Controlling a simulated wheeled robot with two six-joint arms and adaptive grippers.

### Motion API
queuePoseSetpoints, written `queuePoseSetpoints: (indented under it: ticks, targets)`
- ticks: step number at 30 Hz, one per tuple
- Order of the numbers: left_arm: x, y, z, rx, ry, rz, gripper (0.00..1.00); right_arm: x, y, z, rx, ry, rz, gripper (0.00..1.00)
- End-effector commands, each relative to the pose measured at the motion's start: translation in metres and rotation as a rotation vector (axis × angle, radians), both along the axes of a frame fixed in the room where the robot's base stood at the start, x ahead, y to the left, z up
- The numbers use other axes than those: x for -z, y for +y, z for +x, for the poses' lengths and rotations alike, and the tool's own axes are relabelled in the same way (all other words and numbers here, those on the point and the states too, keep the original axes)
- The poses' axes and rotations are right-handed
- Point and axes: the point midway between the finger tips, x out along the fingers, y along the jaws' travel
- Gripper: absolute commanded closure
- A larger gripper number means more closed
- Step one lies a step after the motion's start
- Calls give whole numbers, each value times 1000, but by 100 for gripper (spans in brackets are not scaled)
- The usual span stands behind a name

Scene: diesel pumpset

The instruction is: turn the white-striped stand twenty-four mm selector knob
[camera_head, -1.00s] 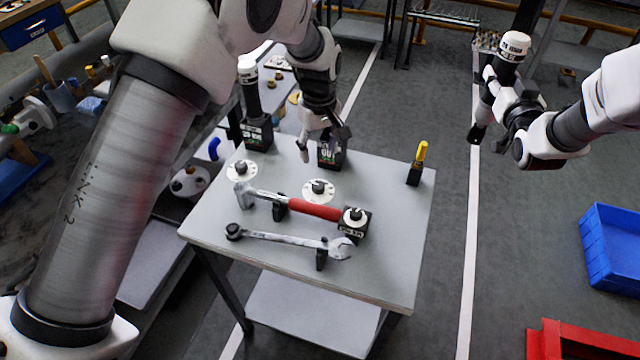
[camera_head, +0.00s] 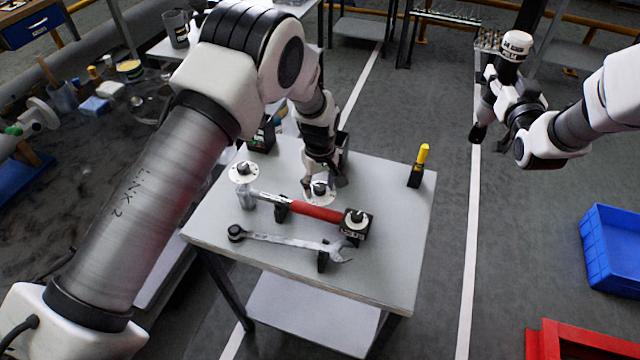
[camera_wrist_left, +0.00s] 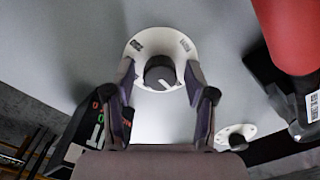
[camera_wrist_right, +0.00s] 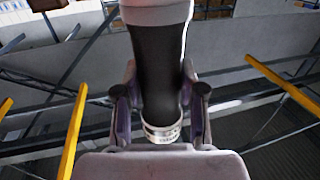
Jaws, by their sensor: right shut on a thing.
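A dark selector knob with a white stripe (camera_wrist_left: 160,72) sits on a round white dial plate (camera_wrist_left: 142,50) in the left wrist view. It also shows as the middle knob on the grey table (camera_head: 319,188). My left gripper (camera_wrist_left: 160,80) is open, its fingers on either side of this knob with gaps visible. My right gripper (camera_wrist_right: 160,100) is shut on a dark cylinder with white ends (camera_wrist_right: 157,60).
A yellow-topped black item (camera_head: 417,168) stands near the table's right edge. A blue crate (camera_head: 612,250) is on the floor at right. The table's right front is clear.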

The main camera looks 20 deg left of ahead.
Motion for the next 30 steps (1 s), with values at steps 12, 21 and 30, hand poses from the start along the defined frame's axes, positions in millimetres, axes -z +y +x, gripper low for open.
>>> queuePoseSetpoints:
  ticks: [12,21,30]
  targets:
    - [0,0,0,8,0,0,100,-2,0,0,0,-4,1,100]
    - [-1,0,0,105,2,-1,100,-5,0,0,0,-4,1,100]
    - [-2,-1,0,338,1,-2,100,-12,0,0,0,-4,1,100]
